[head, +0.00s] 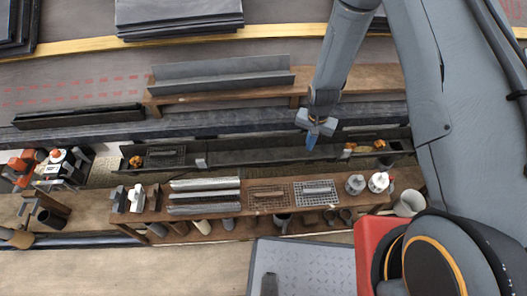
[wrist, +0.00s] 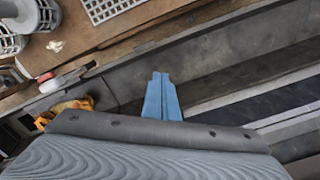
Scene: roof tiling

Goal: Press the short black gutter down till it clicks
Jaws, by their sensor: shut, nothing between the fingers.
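A dark gutter (head: 245,152) runs left to right along the roof edge, behind the tool bench. A separate black gutter length (head: 78,116) lies further back at the left. I cannot tell for certain which one is the short black gutter, nor whether either is clicked in. My gripper (head: 312,140) points down over the right part of the roof-edge gutter, its blue fingers together and empty. In the wrist view the blue fingertips (wrist: 161,78) are in front of the gutter channel (wrist: 205,65). Whether they touch it is unclear.
A wooden bench (head: 150,215) with metal strips, mesh pieces and cups stands in front of the gutter. Orange-brown clumps (head: 379,144) lie in its right end. A grey angled piece (head: 220,77) rests on a plank behind. Dark sheets (head: 180,15) are stacked further back.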

